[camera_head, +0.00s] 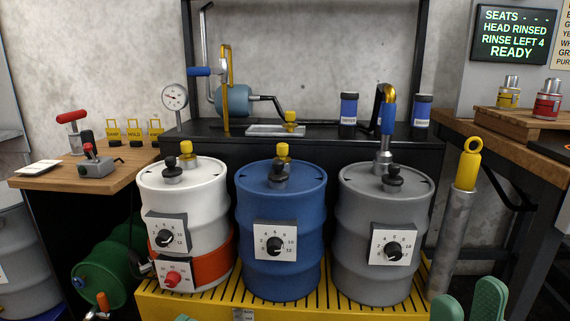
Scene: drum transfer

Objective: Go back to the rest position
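My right gripper (468,303) shows at the bottom right edge as two green finger pads standing apart, with nothing seen between them. It is in front of the yellow slotted platform's right end and clear of the drums. A white drum (205,228), a blue drum (255,205) and a grey drum (355,215) stand upright in a row on the yellow platform (325,306). Each has a dial plate on its front. The white drum also has an orange band with a red knob (173,279).
A wooden bench (60,175) with a red-handled tool stands left, above a green drum (105,270) on its side. A black shelf behind holds a crank device and blue bottles. A screen (514,35) reads READY.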

